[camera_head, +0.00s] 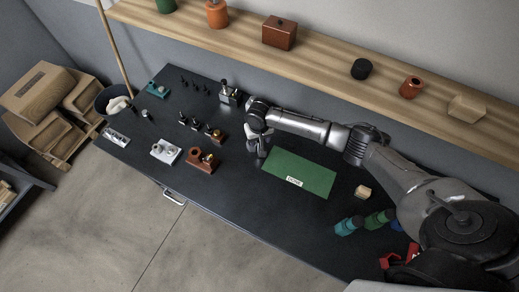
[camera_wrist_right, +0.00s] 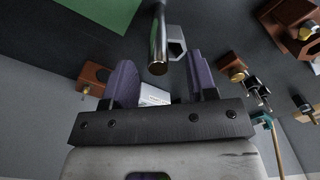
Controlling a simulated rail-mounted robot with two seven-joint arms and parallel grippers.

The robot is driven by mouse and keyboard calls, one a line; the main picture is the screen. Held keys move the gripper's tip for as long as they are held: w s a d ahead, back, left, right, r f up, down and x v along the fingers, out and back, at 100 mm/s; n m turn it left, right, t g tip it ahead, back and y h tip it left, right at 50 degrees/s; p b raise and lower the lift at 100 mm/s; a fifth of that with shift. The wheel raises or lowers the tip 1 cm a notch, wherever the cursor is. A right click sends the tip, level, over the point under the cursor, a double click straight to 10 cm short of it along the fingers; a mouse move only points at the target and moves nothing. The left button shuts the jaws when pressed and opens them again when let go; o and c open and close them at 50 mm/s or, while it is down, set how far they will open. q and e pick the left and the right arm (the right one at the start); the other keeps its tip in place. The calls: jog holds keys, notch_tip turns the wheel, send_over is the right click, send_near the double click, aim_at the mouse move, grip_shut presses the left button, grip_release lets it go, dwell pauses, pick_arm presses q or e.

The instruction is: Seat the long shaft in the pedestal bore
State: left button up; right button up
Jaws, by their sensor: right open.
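My right gripper (camera_head: 262,151) hangs over the dark bench, just left of the green mat. In the right wrist view its two purple fingers (camera_wrist_right: 164,80) are spread apart. A shiny metal shaft (camera_wrist_right: 158,40) shows beyond the gap between them, its rounded end towards the camera; neither finger touches it in the picture. A grey angular piece with an opening (camera_wrist_right: 177,42), perhaps the pedestal, is right beside the shaft. I cannot tell whether the shaft sits in it. In the head view the gripper hides this spot. My left gripper is not in view.
The green mat (camera_head: 300,171) lies right of the gripper. Brown block (camera_head: 203,160), white block (camera_head: 165,151) and grey fixture (camera_head: 229,95) stand to its left. A small wooden block (camera_head: 363,191) and bottles (camera_head: 348,226) stand at the right. A wooden shelf (camera_head: 330,58) runs behind.

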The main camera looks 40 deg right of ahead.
aim_at(259, 145)
jog(key=shift+d+f, duration=0.1)
jog(key=shift+f, duration=2.5)
jog(key=shift+c, duration=0.3)
grip_shut()
